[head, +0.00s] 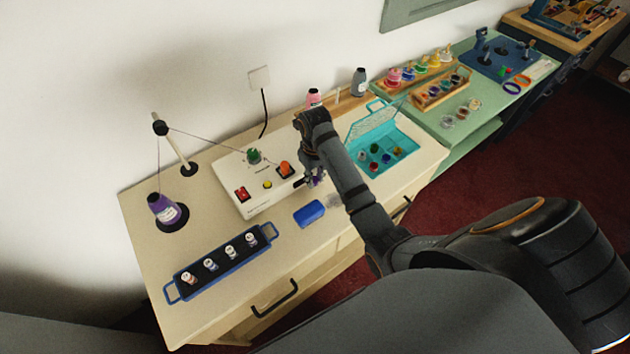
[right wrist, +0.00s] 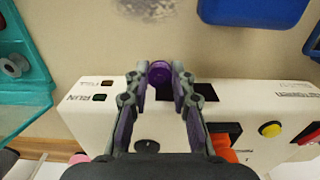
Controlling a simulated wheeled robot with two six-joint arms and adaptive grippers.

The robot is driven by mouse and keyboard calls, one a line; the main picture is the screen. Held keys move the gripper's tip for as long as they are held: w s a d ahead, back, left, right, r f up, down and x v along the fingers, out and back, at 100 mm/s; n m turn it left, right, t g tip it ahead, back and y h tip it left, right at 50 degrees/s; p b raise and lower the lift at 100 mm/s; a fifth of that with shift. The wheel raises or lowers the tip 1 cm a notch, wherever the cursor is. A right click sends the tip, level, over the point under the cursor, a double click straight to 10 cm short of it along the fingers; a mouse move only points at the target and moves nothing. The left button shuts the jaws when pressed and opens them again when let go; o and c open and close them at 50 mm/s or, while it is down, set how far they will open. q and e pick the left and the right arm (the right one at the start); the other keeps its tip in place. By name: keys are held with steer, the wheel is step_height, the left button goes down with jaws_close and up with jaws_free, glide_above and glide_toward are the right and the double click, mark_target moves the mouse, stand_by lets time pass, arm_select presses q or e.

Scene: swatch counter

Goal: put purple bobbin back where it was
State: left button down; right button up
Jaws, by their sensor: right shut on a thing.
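My right gripper (head: 314,180) is at the right end of the white winder box (head: 277,199). In the right wrist view the gripper (right wrist: 160,75) is shut on the purple bobbin (right wrist: 160,72), held between the fingertips. The bobbin is seen over the edge of the winder box (right wrist: 90,125), beside a dark square on its face. In the head view the bobbin is mostly hidden by the fingers. A teal case (head: 396,146) with its lid up holds several coloured bobbins, right of the arm. My left gripper is not in view.
A purple thread cone (head: 163,209) stands at the left of the counter. A blue-edged tray (head: 222,264) holds several small spools. A blue block (head: 309,213) lies in front of the winder box. Pink (head: 314,97) and grey (head: 359,82) cones stand behind.

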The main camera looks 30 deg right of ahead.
mark_target(319, 190)
steer(key=r, duration=0.1)
steer(key=s+r, duration=0.1)
steer(key=r, duration=0.1)
steer(key=shift+s+d, duration=0.25)
steer(key=s+d+r+p, duration=0.3)
steer(key=s+r+p, duration=0.45)
steer(key=s, duration=0.45)
step_height(319, 190, down, 6)
steer(key=b, duration=0.7)
steer(key=shift+b, duration=0.4)
steer(key=shift+r+p, duration=0.25)
steer(key=shift+p, duration=0.05)
steer(key=shift+s, duration=0.1)
